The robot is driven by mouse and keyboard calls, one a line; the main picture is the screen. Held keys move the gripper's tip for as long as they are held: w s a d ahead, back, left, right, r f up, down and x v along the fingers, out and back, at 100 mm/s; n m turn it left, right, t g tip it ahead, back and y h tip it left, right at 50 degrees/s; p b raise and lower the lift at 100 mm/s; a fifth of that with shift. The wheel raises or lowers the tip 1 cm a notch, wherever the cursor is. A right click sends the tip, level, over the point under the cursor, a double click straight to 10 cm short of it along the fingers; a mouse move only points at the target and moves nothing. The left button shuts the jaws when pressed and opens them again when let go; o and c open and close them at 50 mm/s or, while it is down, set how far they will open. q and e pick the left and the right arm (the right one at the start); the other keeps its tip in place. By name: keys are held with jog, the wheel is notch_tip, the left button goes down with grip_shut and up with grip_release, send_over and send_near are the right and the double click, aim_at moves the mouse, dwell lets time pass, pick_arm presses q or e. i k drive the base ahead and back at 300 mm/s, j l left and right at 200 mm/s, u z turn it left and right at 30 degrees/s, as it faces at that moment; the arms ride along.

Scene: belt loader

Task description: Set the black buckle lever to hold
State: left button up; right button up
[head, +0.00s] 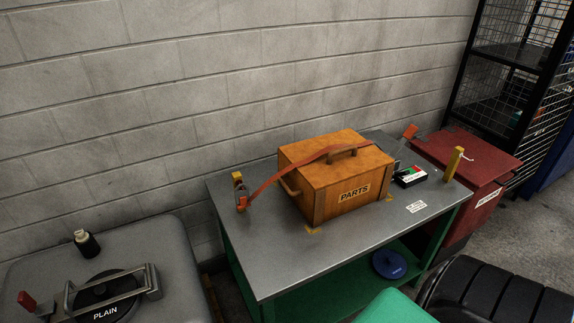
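A black buckle (410,177) with small green, red and white marks lies on the grey metal table (285,263), just right of the wooden box. Its lever is too small to make out, and I cannot tell its setting. An orange-brown box (331,199) marked PARTS sits on the table. A red-orange strap (285,171) runs from a yellow post (238,179) at the left over the box lid toward the buckle side. Neither of my grippers is in view.
A second yellow post (453,164) stands at the table's right edge. A red cabinet (470,152) and black mesh shelving (510,60) are beyond it. A grey-topped unit (165,245) with a black PLAIN disc is at left. The table's front left is clear.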

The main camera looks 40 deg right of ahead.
aim_at(405, 172)
jog(key=z, duration=0.8)
jog(key=i+l+z, duration=0.2)
jog(key=z, duration=0.2)
jog(key=i+l+z, duration=0.2)
jog(key=l+z, duration=0.15)
jog(key=i+l+z, duration=0.15)
jog(key=z, duration=0.25)
jog(key=i+l+u, duration=0.25)
jog(key=u, duration=0.15)
